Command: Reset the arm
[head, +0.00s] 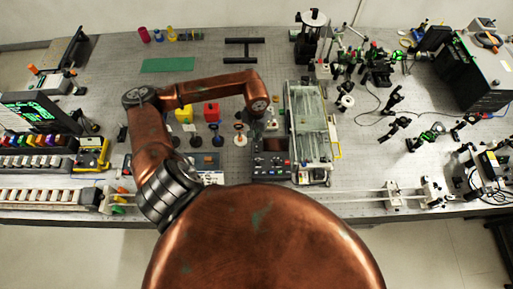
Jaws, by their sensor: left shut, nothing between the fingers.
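My left arm is copper-coloured and comes in from the lower left, bends at the elbow and reaches right over the bench. Its gripper (271,124) is small and partly hidden under the wrist, just left of the glass-topped case. It is shut, with nothing held between the fingers. It hangs over the bench (225,75) near several small posts. My right gripper is out of view.
Optics mounts crowd the right.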

